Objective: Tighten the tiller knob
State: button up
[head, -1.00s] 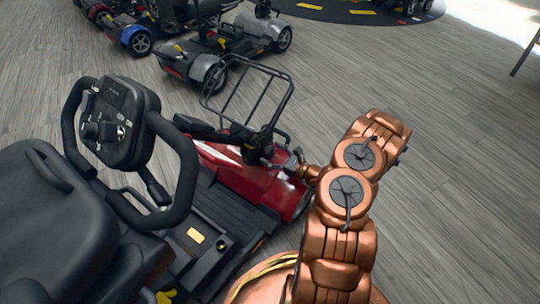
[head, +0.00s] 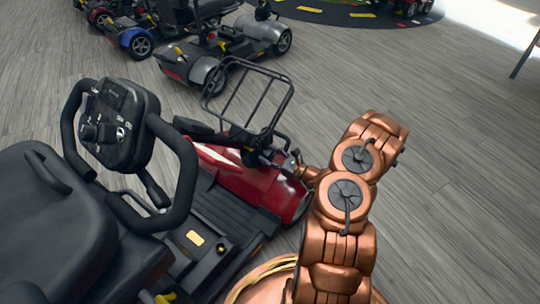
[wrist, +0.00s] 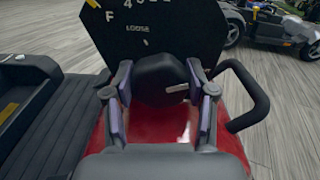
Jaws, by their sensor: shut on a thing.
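The tiller knob (wrist: 165,80) is a dark round knob with a short white pointer mark, seen in the wrist view in front of a black plate (wrist: 150,18). The plate carries white lettering, with the word LOOSE just above the knob. My gripper (wrist: 160,95) has one finger on each side of the knob and is shut on it. In the head view my gripper (head: 290,165) reaches to the tiller base of the red scooter (head: 235,170); the knob is too small and covered to make out there.
The scooter's black seat (head: 50,220) and tiller handlebar (head: 185,175) stand at the left. A black wire basket frame (head: 250,95) rises just beyond my gripper. A curved black bar (wrist: 255,95) is right of my fingers. Other scooters (head: 215,55) stand behind; the floor at right is clear.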

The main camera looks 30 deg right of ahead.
jog(key=shift+w+r+m+p, duration=0.1)
jog(key=shift+r+m+p, duration=0.15)
jog(key=shift+p, duration=0.4)
jog(key=shift+m+p, duration=0.35)
jog(key=shift+p, duration=0.15)
jog(key=shift+f+m, duration=0.15)
jog(key=shift+m, duration=0.7)
jog(key=shift+f+m, duration=0.15)
jog(key=shift+m, duration=0.7)
jog(key=o, duration=1.2)
jog(key=shift+c, duration=0.2)
jog(key=shift+d, duration=0.1)
jog(key=v, duration=1.2)
